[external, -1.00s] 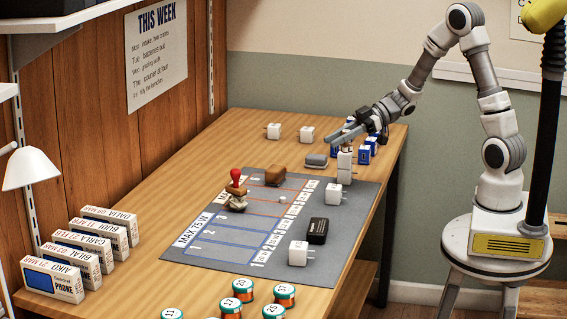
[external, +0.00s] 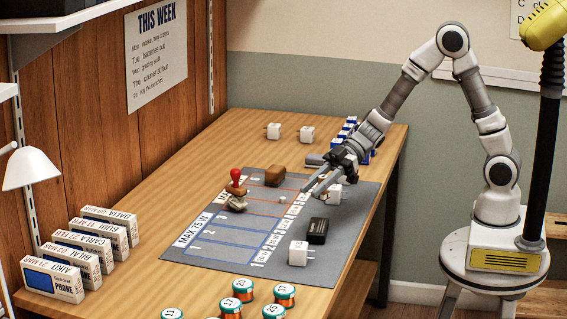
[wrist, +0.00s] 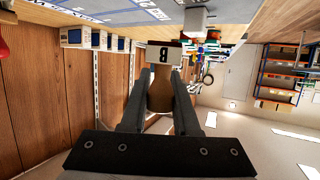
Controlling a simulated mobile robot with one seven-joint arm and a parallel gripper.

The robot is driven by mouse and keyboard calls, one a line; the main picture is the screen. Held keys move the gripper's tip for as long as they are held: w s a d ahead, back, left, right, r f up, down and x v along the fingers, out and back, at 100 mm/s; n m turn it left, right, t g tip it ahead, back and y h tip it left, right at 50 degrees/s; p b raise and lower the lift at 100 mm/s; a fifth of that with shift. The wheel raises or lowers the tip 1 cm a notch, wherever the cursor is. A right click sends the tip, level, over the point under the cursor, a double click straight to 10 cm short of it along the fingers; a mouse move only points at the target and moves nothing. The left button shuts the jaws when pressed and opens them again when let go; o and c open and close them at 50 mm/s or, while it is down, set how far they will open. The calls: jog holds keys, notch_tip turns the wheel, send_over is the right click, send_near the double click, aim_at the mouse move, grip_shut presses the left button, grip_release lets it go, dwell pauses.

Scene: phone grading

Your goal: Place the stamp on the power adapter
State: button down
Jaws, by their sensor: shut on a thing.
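My gripper (external: 318,184) is shut over the right side of the grey mat. In the wrist view the fingers (wrist: 158,118) close on the brown handle (wrist: 160,98) of a stamp, whose pale and dark block (wrist: 163,54) bears the letter B. A white adapter also shows in the wrist view (wrist: 194,22), beyond the stamp.
The grey mat (external: 345,235) also bears a red-knobbed stamp (external: 236,190), a brown block (external: 275,176), a black item (external: 317,231) and a white adapter (external: 299,253). Two adapters (external: 274,131) stand behind. Phone boxes (external: 72,258) line the left; several round cells (external: 243,290) stand in front.

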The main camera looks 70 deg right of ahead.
aim_at(329, 194)
jog(key=a+f, duration=0.2)
jog(key=a, duration=0.1)
jog(key=shift+w+b, duration=0.15)
jog(key=shift+b, duration=0.2)
jog(key=shift+f+b, duration=1)
jog(key=shift+f, duration=0.85)
jog(key=shift+f, duration=0.1)
jog(key=c, duration=0.7)
grip_release()
jog(key=shift+o, duration=0.2)
jog(key=p+v, duration=0.3)
jog(key=v, duration=0.9)
jog(key=shift+d+p, duration=0.1)
jog(key=shift+p, duration=0.2)
